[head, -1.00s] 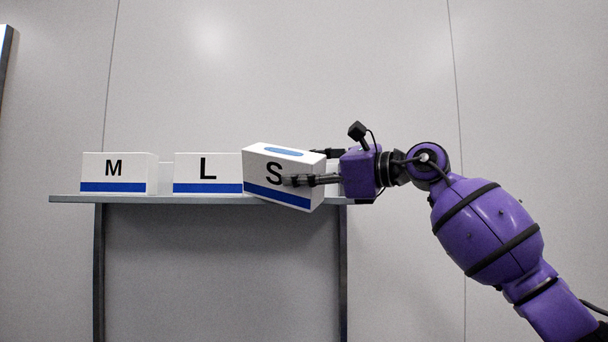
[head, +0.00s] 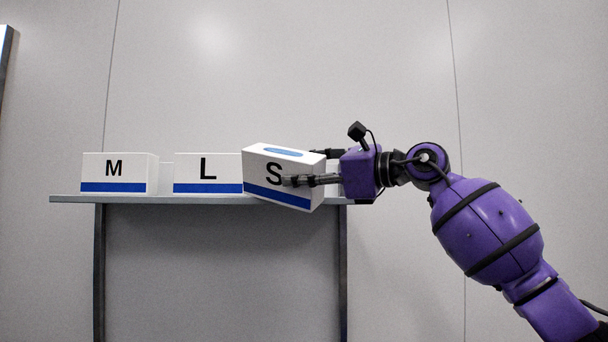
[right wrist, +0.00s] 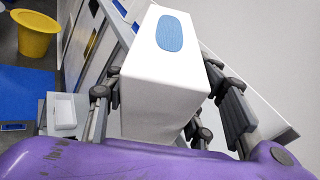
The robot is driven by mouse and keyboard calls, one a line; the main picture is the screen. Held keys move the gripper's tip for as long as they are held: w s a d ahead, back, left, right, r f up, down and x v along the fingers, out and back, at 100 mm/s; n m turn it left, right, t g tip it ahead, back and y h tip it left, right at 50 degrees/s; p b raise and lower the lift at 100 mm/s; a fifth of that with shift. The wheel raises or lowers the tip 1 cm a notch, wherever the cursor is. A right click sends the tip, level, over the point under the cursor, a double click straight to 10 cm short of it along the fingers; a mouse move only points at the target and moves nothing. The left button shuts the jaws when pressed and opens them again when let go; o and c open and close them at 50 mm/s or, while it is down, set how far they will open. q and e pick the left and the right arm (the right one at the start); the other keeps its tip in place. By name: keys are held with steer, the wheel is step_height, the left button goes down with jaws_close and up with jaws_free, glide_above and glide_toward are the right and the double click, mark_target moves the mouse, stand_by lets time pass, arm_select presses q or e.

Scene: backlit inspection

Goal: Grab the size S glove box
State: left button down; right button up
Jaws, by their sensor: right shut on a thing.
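The size S glove box (head: 262,172) is white with a blue stripe, a black S and a blue oval on top. It is tilted at the right end of the shelf, its front lower corner reaching below the shelf's front edge. My right gripper (head: 318,168) is shut on it from the right, one finger across the front face and one behind. In the right wrist view the box (right wrist: 165,75) sits between both fingers (right wrist: 165,105). The L box (head: 208,170) and the M box (head: 115,171) stand upright to its left. My left gripper is not in view.
The grey shelf (head: 150,199) holds the boxes, with more white boxes partly hidden behind them. A plain wall stands behind. The right wrist view shows a yellow bin (right wrist: 38,33), a blue floor patch (right wrist: 25,98) and a white tray (right wrist: 62,112). Space above the boxes is clear.

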steer(key=shift+w+r, duration=0.1)
steer(key=shift+r, duration=0.1)
steer(key=shift+r, duration=0.3)
steer(key=s, duration=2)
steer(key=shift+s+r, duration=0.15)
steer(key=m+g+h, duration=0.2)
steer(key=m, duration=0.2)
